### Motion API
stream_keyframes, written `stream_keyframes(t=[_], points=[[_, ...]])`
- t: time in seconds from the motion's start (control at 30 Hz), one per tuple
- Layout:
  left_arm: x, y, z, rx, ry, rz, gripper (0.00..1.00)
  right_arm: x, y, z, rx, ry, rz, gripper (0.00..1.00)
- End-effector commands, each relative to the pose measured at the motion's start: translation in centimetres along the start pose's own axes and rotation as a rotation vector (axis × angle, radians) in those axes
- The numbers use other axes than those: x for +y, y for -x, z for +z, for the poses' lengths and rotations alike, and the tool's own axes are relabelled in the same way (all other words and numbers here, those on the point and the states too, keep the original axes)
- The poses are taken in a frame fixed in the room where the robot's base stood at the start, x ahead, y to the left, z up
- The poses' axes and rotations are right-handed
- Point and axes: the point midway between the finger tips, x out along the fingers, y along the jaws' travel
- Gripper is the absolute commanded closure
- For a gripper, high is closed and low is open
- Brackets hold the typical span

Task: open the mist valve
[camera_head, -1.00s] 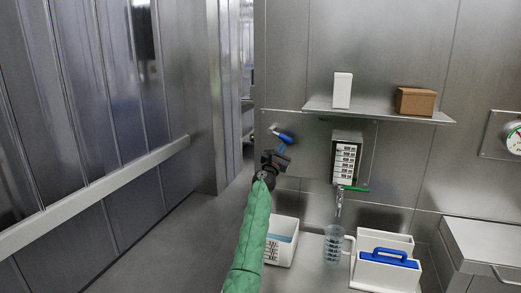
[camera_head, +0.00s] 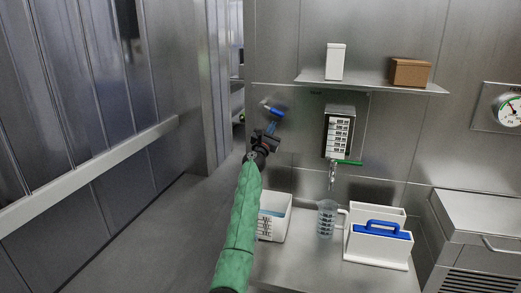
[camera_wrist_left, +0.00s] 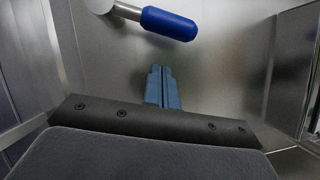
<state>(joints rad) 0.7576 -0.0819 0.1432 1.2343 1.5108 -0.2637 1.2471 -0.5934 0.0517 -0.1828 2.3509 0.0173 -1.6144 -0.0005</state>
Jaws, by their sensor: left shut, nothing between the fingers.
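A valve with a blue handle (camera_head: 274,111) is on the metal wall, left of the shelf. In the left wrist view the blue handle (camera_wrist_left: 170,23) sits at the top, on a metal stem, and tilts slightly down to the right. My left gripper (camera_head: 271,127) is just below the handle in the head view. Its blue fingers (camera_wrist_left: 162,86) are together and empty, with a visible gap between them and the handle in the wrist view. My right gripper is out of view. No label shows which valve is the mist valve.
A green-handled tap (camera_head: 348,163) is to the right, above a clear jug (camera_head: 326,220). A white bin (camera_head: 275,228) and a white caddy with a blue handle (camera_head: 379,253) stand on the counter. A shelf (camera_head: 372,83) and a gauge (camera_head: 508,111) are on the wall.

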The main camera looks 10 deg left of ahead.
Motion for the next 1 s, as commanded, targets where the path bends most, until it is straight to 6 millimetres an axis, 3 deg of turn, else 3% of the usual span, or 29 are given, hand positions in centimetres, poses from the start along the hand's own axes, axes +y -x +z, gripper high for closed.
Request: stream_keyframes(t=[0.23, 0.67, 1.0], points=[[-0.4, 0.6, -0.9, 0.001, 0.0, 0.001, 1.0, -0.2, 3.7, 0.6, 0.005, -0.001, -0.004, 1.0], [-0.2, 6.0, -0.8, 0.001, -0.001, 0.0, 1.0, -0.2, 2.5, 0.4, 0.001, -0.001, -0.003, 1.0], [-0.1, 9.9, -0.7, 0.0, 0.0, 0.001, 1.0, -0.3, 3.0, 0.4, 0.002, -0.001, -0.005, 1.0]])
